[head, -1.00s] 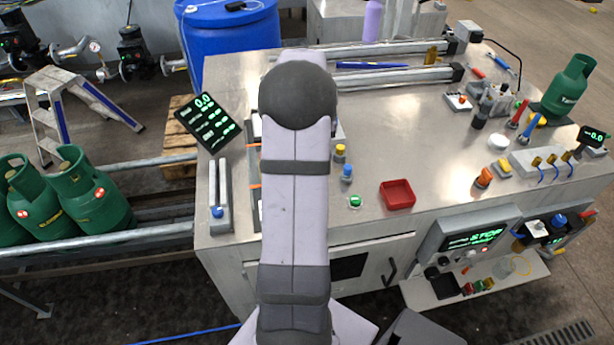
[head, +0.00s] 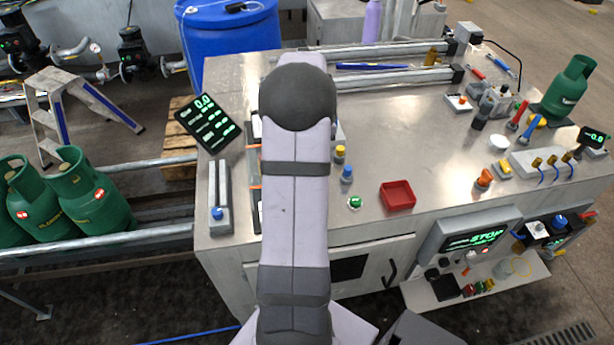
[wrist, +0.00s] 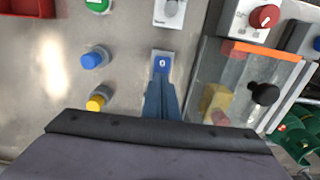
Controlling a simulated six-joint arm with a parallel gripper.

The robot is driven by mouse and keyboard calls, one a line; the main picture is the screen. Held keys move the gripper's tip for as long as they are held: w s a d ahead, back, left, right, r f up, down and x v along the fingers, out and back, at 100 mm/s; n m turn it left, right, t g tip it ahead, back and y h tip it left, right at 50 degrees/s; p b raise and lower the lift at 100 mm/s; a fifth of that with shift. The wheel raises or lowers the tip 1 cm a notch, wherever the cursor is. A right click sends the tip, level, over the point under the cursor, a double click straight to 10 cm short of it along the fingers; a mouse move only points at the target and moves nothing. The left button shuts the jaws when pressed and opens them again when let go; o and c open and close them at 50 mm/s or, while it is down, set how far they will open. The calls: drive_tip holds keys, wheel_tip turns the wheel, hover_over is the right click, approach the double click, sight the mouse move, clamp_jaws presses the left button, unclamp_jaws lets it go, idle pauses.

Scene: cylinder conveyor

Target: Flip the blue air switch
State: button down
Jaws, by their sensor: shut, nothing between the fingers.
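A small blue switch (wrist: 162,63) with a white mark sits on a light plate on the metal bench in the wrist view. In the head view my own arm hides it. My gripper (wrist: 160,84) is shut and empty, with its blue-grey fingers together and their tips just below the switch in the wrist picture. I cannot tell whether the tips touch it.
Left of the switch in the wrist view are a blue button (wrist: 93,59), a yellow button (wrist: 97,100) and a green button (wrist: 97,4). A clear-walled box with an orange edge (wrist: 262,50) stands close on the right. A red tray (head: 397,195) lies beyond the buttons.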

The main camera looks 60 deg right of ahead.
wheel_tip(320, 180, up, 7)
drive_tip(key=p, duration=0.5)
drive_tip(key=shift+f, duration=0.15)
idle(0.4)
drive_tip(key=w+a+r+n+p, duration=0.1)
drive_tip(key=w, duration=0.1)
drive_tip(key=w+a+r+n+p, duration=0.1)
drive_tip(key=w+a, duration=0.1)
drive_tip(key=w+a+r+n+p, duration=0.1)
drive_tip(key=w+a+n, duration=0.1)
drive_tip(key=shift+w+a, duration=0.1)
drive_tip(key=shift+w, duration=0.2)
drive_tip(key=a+f+n+b, duration=0.3)
drive_tip(key=a+n, duration=0.1)
drive_tip(key=a, duration=2)
drive_tip(key=s+a+f+n+b, duration=0.1)
drive_tip(key=s+a+f, duration=0.2)
drive_tip(key=s+a, duration=0.5)
drive_tip(key=shift+s+a+b, duration=0.2)
drive_tip(key=shift+a+b, duration=0.2)
drive_tip(key=shift+a, duration=0.1)
drive_tip(key=shift+f, duration=0.1)
